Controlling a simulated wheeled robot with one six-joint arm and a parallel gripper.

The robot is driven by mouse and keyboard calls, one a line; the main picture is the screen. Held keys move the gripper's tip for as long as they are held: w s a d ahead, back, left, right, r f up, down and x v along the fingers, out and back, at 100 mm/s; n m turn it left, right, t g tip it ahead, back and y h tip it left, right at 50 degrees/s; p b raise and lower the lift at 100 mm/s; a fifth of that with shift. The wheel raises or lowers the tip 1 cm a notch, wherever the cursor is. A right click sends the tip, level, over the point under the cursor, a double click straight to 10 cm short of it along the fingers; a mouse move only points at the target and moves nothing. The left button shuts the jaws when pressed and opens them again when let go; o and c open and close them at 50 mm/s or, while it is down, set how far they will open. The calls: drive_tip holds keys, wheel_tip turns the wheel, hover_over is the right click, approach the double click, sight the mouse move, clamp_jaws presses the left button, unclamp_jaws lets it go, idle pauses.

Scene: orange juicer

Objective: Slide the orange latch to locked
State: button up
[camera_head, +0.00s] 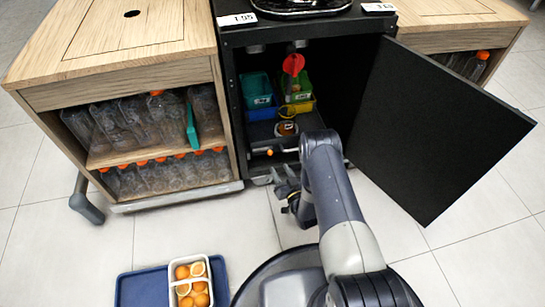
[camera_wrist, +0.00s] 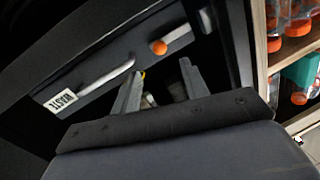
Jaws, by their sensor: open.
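The orange latch (camera_wrist: 158,47) is a small round knob on a dark grey panel in the wrist view. In the head view it is a small orange spot (camera_head: 270,152) low in the open black cabinet. My gripper (camera_wrist: 161,68) is open, with its two grey fingers apart and pointing towards the panel. The knob appears just beyond the gap between the fingertips, with no clear contact. In the head view my gripper (camera_head: 288,192) is low in front of the cabinet opening, partly hidden by my arm. I cannot tell whether the latch is locked.
The black cabinet door (camera_head: 430,125) stands open on the right. A light handle bar (camera_wrist: 103,90) and a WASTE label (camera_wrist: 61,101) are on the panel. A wooden bottle shelf (camera_head: 110,70) stands left. A blue tray (camera_head: 140,288) with oranges is on the floor.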

sight(271, 154)
drive_tip(key=b+x, duration=0.2)
drive_tip(key=x, duration=0.5)
drive_tip(key=shift+w+a, duration=0.15)
drive_tip(key=shift+w, duration=0.25)
drive_tip(key=shift+c, duration=0.2)
clamp_jaws()
